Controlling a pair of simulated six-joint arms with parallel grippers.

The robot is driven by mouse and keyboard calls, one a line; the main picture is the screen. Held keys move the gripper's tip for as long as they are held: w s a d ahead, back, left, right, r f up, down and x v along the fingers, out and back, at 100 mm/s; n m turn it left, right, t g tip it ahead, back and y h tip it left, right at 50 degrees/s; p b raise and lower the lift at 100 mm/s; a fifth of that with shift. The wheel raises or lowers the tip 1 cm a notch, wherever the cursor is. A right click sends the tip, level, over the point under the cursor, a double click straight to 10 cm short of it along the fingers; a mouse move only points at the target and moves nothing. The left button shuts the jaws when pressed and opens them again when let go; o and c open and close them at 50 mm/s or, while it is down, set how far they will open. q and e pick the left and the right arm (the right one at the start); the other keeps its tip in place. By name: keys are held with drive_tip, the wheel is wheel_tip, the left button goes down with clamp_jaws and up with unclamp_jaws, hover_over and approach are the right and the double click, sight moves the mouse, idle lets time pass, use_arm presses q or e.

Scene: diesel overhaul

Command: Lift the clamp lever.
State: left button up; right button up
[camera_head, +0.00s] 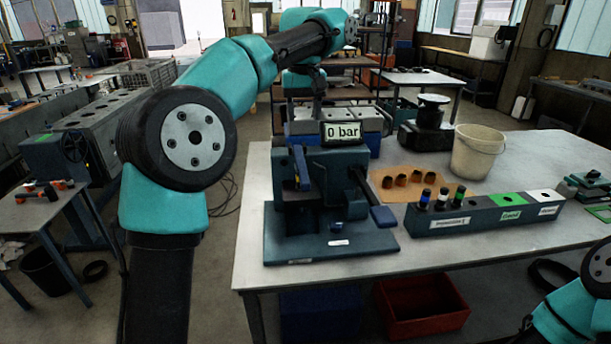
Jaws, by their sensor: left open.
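A dark teal test stand (330,246) with a "0 bar" display (342,133) sits on the grey bench. An upright blue lever (303,168) is on its left side. A second lever with a blue handle (383,216) slopes down on its right side. I cannot tell for certain which one is the clamp lever. My left gripper (318,90) is small and dark, behind and above the display, apart from both levers; it is open and its fingertips are hard to make out. My right gripper is out of view; only part of that arm shows at bottom right.
A long block (484,217) with several injectors stands right of the stand. Behind it are a brown mat (412,180) with several small parts and a cream bucket (477,150). Bare bench top lies in front of the block. A red crate (420,306) is under the bench.

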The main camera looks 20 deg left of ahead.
sight(304, 176)
use_arm(q)
drive_tip(key=shift+f, duration=0.15)
wheel_tip(304, 176, down, 17)
drive_tip(key=shift+f, duration=0.1)
idle(0.6)
clamp_jaws()
idle(0.4)
